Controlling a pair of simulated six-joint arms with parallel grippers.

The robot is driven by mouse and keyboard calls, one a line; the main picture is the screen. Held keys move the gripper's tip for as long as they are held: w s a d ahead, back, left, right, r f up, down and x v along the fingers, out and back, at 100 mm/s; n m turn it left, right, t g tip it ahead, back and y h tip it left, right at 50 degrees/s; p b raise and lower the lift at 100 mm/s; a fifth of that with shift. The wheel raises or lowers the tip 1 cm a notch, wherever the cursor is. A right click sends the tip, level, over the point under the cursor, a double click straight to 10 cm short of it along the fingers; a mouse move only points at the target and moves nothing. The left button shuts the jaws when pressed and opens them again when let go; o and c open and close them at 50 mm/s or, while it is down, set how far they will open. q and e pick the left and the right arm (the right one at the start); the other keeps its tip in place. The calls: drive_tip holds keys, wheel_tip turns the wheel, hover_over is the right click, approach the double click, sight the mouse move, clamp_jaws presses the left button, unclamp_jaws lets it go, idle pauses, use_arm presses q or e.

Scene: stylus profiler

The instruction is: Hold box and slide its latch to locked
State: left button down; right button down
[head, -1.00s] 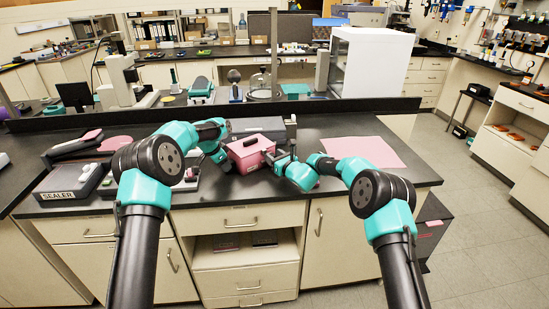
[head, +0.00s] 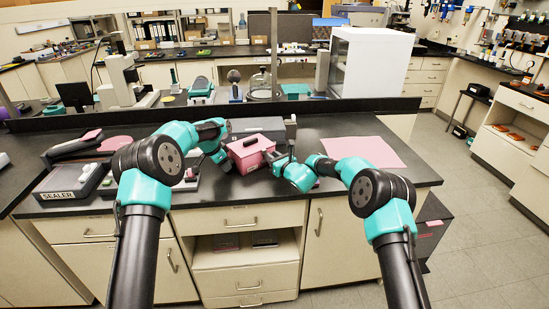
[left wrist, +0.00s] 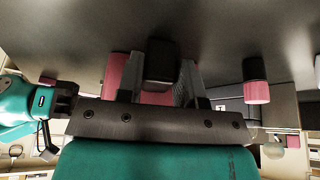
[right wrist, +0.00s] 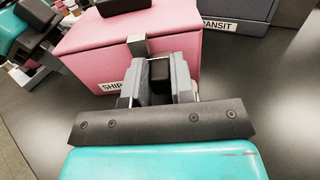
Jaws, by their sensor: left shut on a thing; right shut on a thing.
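A pink box (head: 247,157) with a black handle on its lid stands on the black bench between my grippers. Its label, partly covered, begins "SHIP" in the right wrist view (right wrist: 75,60). My left gripper (head: 229,161) is at the box's left side. In the left wrist view its fingers are shut around a black block (left wrist: 161,62) with the pink box behind it. My right gripper (head: 270,158) is at the front right face. In the right wrist view its fingers are shut on the black latch knob (right wrist: 159,70), beside a grey metal tab (right wrist: 138,45). The latch's travel is hidden.
A grey case (head: 258,126), labelled "TRANSIT" in the right wrist view, stands behind the box. A pink mat (head: 363,152) lies to the right. A sealer (head: 75,179) stands at the left. The bench in front of the mat is clear.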

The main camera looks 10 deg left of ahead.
use_arm(q)
drive_tip(key=shift+s+d+f, duration=0.1)
drive_tip(key=shift+f, duration=0.2)
use_arm(e)
drive_tip(key=shift+s+a, duration=0.65)
drive_tip(key=shift+a, duration=0.1)
drive_tip(key=c, duration=1)
unclamp_jaws()
drive_tip(key=shift+o, duration=0.2)
drive_tip(key=shift+d, duration=0.1)
drive_tip(key=shift+s+d, duration=0.2)
drive_tip(key=shift+d, duration=0.05)
drive_tip(key=v, duration=1.1)
drive_tip(key=shift+s+r, duration=0.1)
drive_tip(key=shift+s, duration=0.1)
